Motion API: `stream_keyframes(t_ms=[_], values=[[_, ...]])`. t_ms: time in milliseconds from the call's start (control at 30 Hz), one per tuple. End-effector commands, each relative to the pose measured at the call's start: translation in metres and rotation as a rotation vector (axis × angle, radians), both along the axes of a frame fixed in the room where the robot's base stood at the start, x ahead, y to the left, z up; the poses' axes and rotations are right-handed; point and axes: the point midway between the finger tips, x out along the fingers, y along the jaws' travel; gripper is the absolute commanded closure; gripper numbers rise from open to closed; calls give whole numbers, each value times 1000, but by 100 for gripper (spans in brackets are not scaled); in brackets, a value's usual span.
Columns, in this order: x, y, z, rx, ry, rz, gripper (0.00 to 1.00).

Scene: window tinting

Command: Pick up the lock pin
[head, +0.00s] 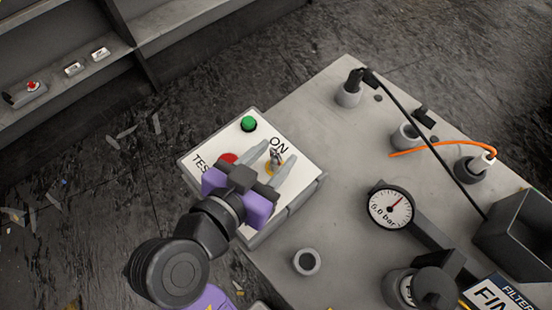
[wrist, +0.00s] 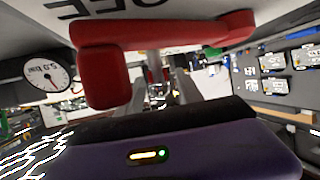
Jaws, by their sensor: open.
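A small metal pin-like piece (head: 275,156), probably the lock pin, stands on a yellow base on the white switch panel (head: 305,160), near the word ON. My gripper (head: 281,151), with a purple body and grey fingers, is open over the panel. In the head view the metal piece appears between its fingers; I cannot tell whether they touch it. In the wrist view, metal shows between the fingers (wrist: 160,93), but its details are too small to tell. A large red part (wrist: 165,35) fills the upper middle of that view.
The grey table (head: 335,120) holds a pressure gauge (head: 390,208), several round sockets, a black cable and an orange cable (head: 440,146). A shelf (head: 60,90) stands at the upper left.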

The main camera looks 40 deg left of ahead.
Motion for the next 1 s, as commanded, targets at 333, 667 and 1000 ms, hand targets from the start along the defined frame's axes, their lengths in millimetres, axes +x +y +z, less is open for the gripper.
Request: stream_keyframes(t_ms=[333,667,1000], values=[[35,6,-13,0,-1,-1,57],[35,6,-13,0,-1,0,80],[35,6,-13,0,-1,0,100]])
